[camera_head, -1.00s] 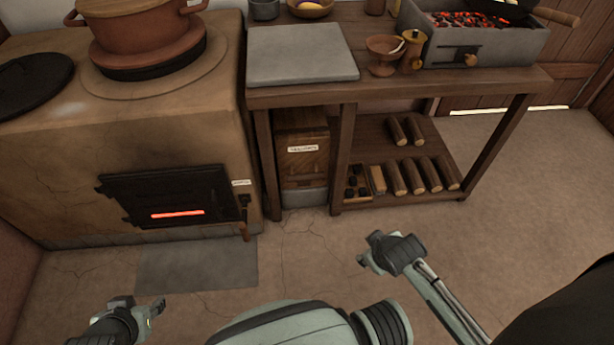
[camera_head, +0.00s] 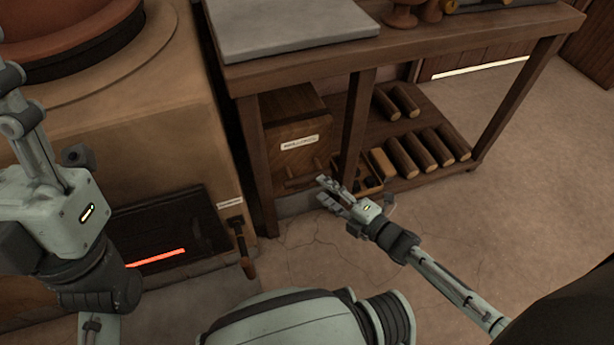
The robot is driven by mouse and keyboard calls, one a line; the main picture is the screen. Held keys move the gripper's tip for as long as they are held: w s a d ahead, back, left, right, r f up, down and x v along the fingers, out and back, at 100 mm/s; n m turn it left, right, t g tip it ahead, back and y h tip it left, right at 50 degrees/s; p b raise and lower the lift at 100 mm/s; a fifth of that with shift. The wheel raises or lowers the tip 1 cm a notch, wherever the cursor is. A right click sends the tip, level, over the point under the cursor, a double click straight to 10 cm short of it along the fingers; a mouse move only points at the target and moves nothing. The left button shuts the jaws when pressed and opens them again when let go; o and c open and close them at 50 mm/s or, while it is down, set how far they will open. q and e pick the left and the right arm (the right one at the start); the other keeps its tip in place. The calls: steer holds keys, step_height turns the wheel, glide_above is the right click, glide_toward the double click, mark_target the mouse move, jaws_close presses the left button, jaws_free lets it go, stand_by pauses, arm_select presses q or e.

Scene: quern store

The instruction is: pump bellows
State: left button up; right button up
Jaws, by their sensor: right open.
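A short lever (camera_head: 243,250) with a dark top and a brown wooden handle hangs on the clay stove's front, below a small white label (camera_head: 230,202) too blurred to read. I cannot tell whether it works a bellows. The firebox door (camera_head: 172,240) beside it shows a glowing red slot. My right gripper (camera_head: 323,191) is open and empty, its fingers pointing up-left in front of the wooden box (camera_head: 296,135) under the table. I cannot tell whether it touches the box's handle bar (camera_head: 306,176). My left gripper (camera_head: 45,140) is raised before the stove; its jaws are unclear.
The wooden table (camera_head: 440,42) carries a grey slab (camera_head: 285,25); its front leg (camera_head: 357,130) stands right beside the box. Several logs (camera_head: 422,150) lie on the lower shelf. The floor (camera_head: 520,190) at the right is clear.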

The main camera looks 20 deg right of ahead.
mark_target(312, 181)
steer(key=b+x, duration=0.1)
steer(key=x, duration=0.6)
steer(key=shift+c, duration=0.2)
jaws_close()
